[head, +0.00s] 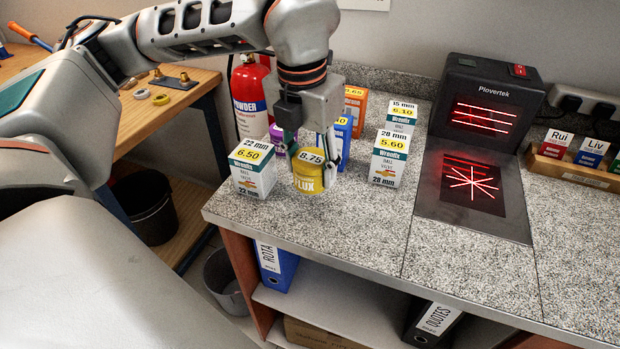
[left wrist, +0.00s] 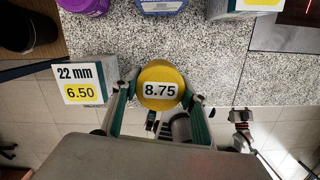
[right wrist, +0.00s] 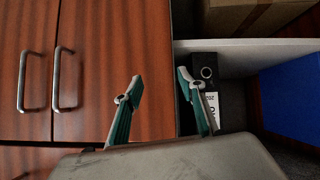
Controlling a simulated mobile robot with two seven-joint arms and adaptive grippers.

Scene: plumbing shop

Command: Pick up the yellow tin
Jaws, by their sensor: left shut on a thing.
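The yellow tin (head: 308,181) has an 8.75 label on its lid and FLUX on its side. It is near the front left of the grey speckled counter (head: 350,225). My left gripper (head: 308,160) comes down from above and is shut on the tin. In the left wrist view the tin (left wrist: 160,72) sits between the two fingers (left wrist: 160,92). I cannot tell whether its base touches the counter. My right gripper (right wrist: 157,85) is open and empty in the right wrist view, in front of the cabinet below; it is not in the head view.
A 22 mm box (head: 252,170) stands close left of the tin. A purple tin (head: 280,140) and a blue box (head: 344,132) stand behind it. A 28 mm box (head: 389,160) and the scanner (head: 485,150) are to the right. The counter's front middle is clear.

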